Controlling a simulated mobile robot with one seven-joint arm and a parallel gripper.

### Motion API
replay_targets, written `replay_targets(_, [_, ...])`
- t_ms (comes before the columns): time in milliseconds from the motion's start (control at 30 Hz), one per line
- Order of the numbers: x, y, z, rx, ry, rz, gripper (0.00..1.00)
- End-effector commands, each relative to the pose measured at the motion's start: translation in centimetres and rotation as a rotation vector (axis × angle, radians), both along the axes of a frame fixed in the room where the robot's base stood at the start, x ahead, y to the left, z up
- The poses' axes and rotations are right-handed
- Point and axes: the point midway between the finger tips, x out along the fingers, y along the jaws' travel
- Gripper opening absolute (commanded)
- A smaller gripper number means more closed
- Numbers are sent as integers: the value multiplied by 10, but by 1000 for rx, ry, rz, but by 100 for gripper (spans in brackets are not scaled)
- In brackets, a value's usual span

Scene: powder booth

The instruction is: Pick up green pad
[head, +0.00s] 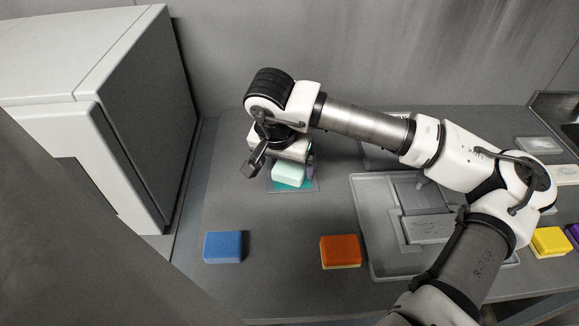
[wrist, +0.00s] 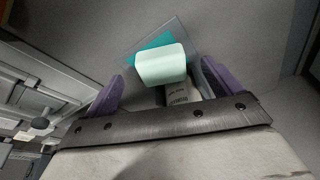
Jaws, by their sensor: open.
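The pale mint-green pad (head: 289,175) is at the back of the table, over a clear sheet with a teal patch (head: 279,187). My gripper (head: 296,165) is right at the pad and partly covers it from above. In the wrist view the pad (wrist: 161,66) shows between and just beyond the two purple fingers of my gripper (wrist: 160,84), which are spread apart. A gap shows on each side of the pad there. Whether the pad touches the sheet is hard to tell.
A blue pad (head: 223,246) and an orange pad (head: 340,251) lie nearer the front. A grey tray (head: 372,229) is to the right, with a yellow pad (head: 550,241) beyond it. A white cabinet (head: 80,110) stands at the left. The table between cabinet and sheet is clear.

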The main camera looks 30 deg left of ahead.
Motion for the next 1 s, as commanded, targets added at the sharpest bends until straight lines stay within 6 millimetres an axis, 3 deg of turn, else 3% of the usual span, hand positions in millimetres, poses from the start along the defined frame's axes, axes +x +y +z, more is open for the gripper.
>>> replay_targets(100, [20,5,2,-1,6,-3,91])
replay_targets(333, [24,6,-24,0,3,-1,91])
replay_targets(633, [25,6,-29,0,0,0,91])
replay_targets(1000, [25,7,-28,0,0,0,43])
